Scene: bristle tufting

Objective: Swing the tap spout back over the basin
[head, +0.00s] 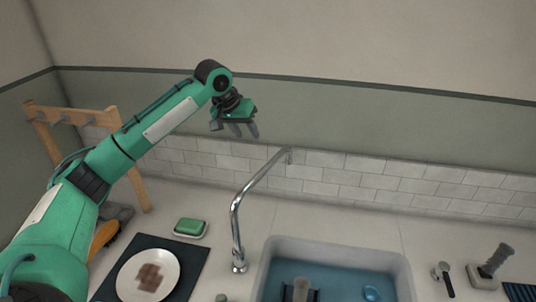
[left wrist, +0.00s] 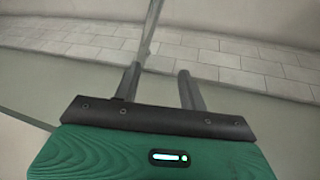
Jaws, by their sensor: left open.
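The chrome tap (head: 236,215) stands on the counter at the left edge of the basin (head: 268,262). Its spout (head: 262,174) slants up and right toward the tiled back wall, with its tip behind the basin, not above it. My left gripper (head: 246,131) is open and empty, above and left of the spout tip, apart from it in the head view. My right gripper is not in view.
A plate (head: 131,276) with a brown patch lies on a dark mat (head: 188,262). Green soap (head: 190,226) sits in a dish left of the tap. A wooden rack (head: 135,187) stands at left. A grey-handled tool (head: 497,258) stands right of the basin. The basin holds blue water.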

